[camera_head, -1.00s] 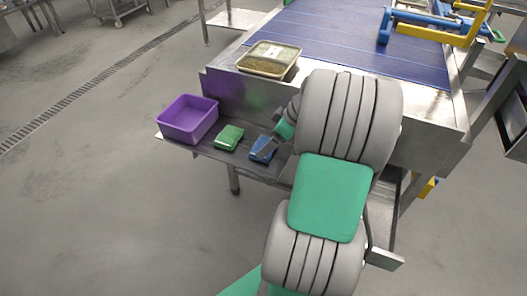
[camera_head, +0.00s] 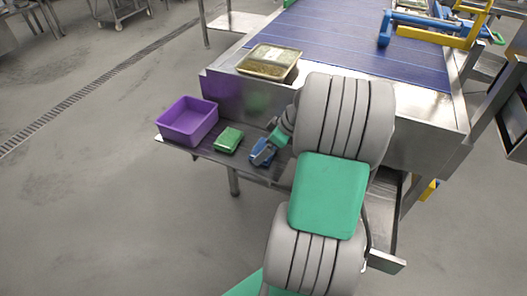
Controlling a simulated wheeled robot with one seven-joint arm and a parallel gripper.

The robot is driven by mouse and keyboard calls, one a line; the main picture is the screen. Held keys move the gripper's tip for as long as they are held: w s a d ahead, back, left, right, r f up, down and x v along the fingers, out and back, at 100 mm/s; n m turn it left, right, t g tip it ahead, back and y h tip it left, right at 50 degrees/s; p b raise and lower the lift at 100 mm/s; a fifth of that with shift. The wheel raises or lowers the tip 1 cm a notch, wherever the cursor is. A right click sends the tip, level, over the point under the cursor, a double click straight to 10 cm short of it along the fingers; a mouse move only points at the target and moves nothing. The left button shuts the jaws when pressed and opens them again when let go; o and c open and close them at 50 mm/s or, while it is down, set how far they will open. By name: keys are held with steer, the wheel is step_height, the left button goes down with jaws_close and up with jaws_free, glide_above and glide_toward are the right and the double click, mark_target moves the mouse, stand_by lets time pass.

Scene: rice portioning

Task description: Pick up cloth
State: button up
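A blue folded cloth (camera_head: 258,146) lies on the low metal shelf (camera_head: 211,154) in the head view. A green folded cloth (camera_head: 229,139) lies to its left on the same shelf. My gripper (camera_head: 264,152) is at the blue cloth and covers part of it. I cannot tell whether its fingers are open or shut, or whether they touch the cloth. My own arm hides the right part of the shelf.
A purple bin (camera_head: 187,120) stands at the left end of the shelf. A tray of food (camera_head: 269,61) sits on the metal edge of the blue conveyor (camera_head: 345,40) above. Blue and yellow frames (camera_head: 430,27) stand at the upper right.

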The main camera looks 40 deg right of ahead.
mark_target(259, 147)
steer(key=shift+r, duration=0.45)
step_height(259, 147, up, 3)
steer(key=shift+s+d+f+p, duration=0.1)
steer(key=shift+p, duration=0.4)
steer(key=s+d+r+p, duration=0.2)
steer(key=s+r, duration=0.7)
steer(key=s, duration=0.4)
steer(key=shift+s+r, duration=0.15)
steer(key=shift+s, duration=0.2)
